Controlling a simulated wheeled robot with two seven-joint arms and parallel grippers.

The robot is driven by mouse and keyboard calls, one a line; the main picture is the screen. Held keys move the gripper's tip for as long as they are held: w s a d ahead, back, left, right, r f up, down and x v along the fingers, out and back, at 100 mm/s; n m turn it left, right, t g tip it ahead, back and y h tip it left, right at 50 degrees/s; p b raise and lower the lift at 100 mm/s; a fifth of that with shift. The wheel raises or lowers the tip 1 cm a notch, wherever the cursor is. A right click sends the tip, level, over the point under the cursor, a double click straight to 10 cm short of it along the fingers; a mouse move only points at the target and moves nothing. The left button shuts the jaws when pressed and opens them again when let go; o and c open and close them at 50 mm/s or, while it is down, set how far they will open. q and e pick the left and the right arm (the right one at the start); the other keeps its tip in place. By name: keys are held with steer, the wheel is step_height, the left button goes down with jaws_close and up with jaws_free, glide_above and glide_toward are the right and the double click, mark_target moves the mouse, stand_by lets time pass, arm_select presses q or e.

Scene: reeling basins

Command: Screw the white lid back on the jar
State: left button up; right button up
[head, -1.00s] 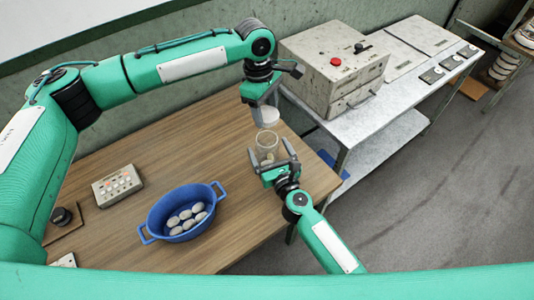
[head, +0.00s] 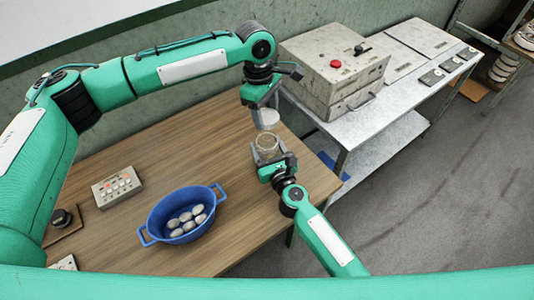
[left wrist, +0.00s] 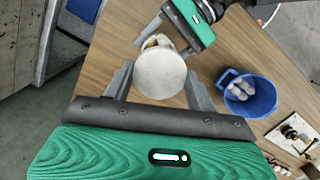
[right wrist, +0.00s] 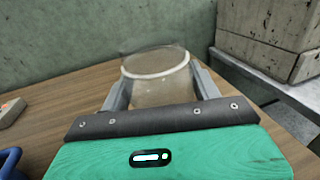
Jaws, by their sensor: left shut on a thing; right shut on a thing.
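The white lid (head: 268,119) is a round disc in my left gripper (head: 264,108), which is shut on it. In the left wrist view the lid (left wrist: 160,73) faces the camera between the fingers and partly hides the jar (left wrist: 157,41) beyond it. The clear glass jar (head: 267,142) stands near the table's right edge, below and apart from the lid in the head view. My right gripper (head: 270,158) is shut on the jar. In the right wrist view the jar (right wrist: 160,90) sits between the fingers, with a pale ring around it.
A blue basin (head: 160,212) with several pale cocoons (head: 187,220) stands on the wooden table (head: 190,130). A control box (head: 117,186) lies left of it. A grey machine box with a red button (head: 330,75) stands on the metal bench at right. The table's middle is clear.

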arm_select(q)
glide_above(266, 132)
steer(key=s, duration=0.3)
steer(key=shift+w+f, duration=0.15)
steer(key=shift+f, duration=1.1)
steer(key=shift+w+f, duration=0.1)
steer(key=shift+f, duration=1.15)
steer(key=shift+f, duration=0.85)
steer(key=shift+f, duration=0.6)
